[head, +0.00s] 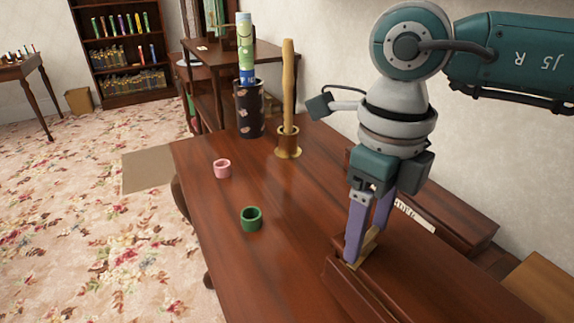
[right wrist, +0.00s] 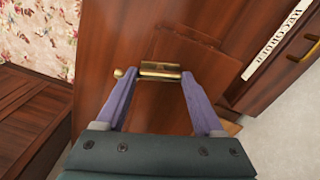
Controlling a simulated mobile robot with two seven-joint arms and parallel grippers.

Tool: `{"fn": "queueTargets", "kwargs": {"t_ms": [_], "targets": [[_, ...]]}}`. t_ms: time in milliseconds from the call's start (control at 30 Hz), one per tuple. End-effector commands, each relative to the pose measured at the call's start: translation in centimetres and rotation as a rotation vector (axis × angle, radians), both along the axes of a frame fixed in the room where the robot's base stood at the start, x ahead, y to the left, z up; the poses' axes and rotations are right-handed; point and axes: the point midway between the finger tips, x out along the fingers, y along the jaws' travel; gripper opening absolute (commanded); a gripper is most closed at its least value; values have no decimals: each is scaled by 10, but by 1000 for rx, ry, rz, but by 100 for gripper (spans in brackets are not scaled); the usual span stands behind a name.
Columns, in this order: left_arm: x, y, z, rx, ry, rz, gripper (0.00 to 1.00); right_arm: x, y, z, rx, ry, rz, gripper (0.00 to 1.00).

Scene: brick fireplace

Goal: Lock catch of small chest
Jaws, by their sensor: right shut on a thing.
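The small chest (head: 352,292) is dark wood and shows only in part at the bottom of the head view, on the table. Its brass catch (right wrist: 160,69) shows in the right wrist view between my two purple fingertips. My right gripper (head: 366,246) points down at the chest's edge and is shut on the catch; the fingers stand apart by the catch's width. In the head view the brass piece (head: 370,244) is partly hidden by the fingers. I cannot tell how far the catch is turned. My left gripper is in neither view.
On the wooden table (head: 215,205) are a green ring (head: 251,218), a pink ring (head: 222,168), a dark canister (head: 249,112) and a wooden rod in a brass stand (head: 288,145). A labelled wooden box (head: 455,222) stands by the wall, right of my gripper.

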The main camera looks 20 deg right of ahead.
Motion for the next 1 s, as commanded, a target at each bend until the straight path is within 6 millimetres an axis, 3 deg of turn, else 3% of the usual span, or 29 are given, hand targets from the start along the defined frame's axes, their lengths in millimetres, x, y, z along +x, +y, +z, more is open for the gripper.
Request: {"fn": "queueTargets", "kwargs": {"t_ms": [400,1000], "targets": [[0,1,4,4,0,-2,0,0,0,1,0,0,-225,14],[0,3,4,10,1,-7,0,0,0,0,1,0,-271,14]]}}
